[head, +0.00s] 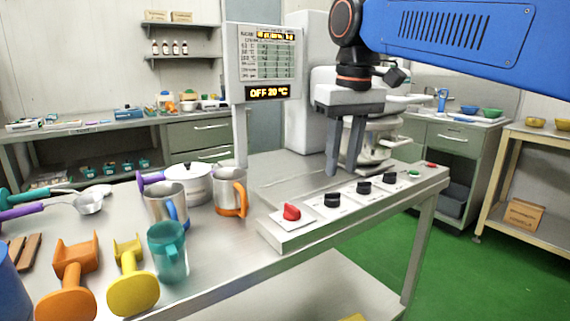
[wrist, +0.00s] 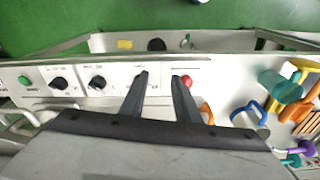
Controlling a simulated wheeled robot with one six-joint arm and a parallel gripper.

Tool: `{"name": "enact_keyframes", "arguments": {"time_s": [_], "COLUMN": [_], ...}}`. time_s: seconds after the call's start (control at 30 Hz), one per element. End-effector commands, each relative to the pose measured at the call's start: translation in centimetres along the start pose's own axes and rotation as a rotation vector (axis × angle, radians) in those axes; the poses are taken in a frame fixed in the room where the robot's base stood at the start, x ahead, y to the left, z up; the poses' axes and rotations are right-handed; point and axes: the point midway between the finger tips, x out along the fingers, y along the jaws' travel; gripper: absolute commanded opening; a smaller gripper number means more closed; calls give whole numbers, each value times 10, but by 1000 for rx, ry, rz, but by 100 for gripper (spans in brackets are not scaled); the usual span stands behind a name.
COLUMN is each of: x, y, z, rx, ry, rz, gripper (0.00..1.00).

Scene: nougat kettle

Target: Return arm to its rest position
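My gripper (head: 345,148) hangs from my blue arm above the control panel in the head view, fingers pointing down. Its two fingers are apart with nothing between them; this gap also shows in the wrist view (wrist: 162,84). The control panel (head: 300,234) has a red knob (head: 291,211) at its left end, several black knobs, a green button (head: 414,173) and a red button at the right end. In the wrist view the red knob (wrist: 187,81) lies just beside the right fingertip; I cannot tell the height between them.
Metal mugs (head: 229,190), a teal cup (head: 168,251), a lidded pot (head: 188,181), and orange (head: 75,275) and yellow (head: 131,275) tools crowd the table's left. A display on a post (head: 267,60) reads "OFF 20 °C". Green floor (head: 465,270) lies open at right.

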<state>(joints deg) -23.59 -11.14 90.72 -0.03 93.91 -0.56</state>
Motion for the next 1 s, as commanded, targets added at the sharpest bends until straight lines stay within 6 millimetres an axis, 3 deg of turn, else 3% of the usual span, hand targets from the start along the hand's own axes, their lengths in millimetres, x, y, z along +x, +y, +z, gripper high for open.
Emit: {"name": "enact_keyframes", "arguments": {"time_s": [0.03, 0.3, 0.7, 0.9, 1.0], "x": [10, 76, 198, 246, 258], "y": [11, 52, 82, 85, 85], "z": [17, 93, 212, 252, 261], "rx": [28, 152, 329, 388, 401], "ry": [15, 106, 236, 280, 291], "rz": [3, 26, 78, 101, 107], "gripper": [29, 29, 29, 29, 29]}}
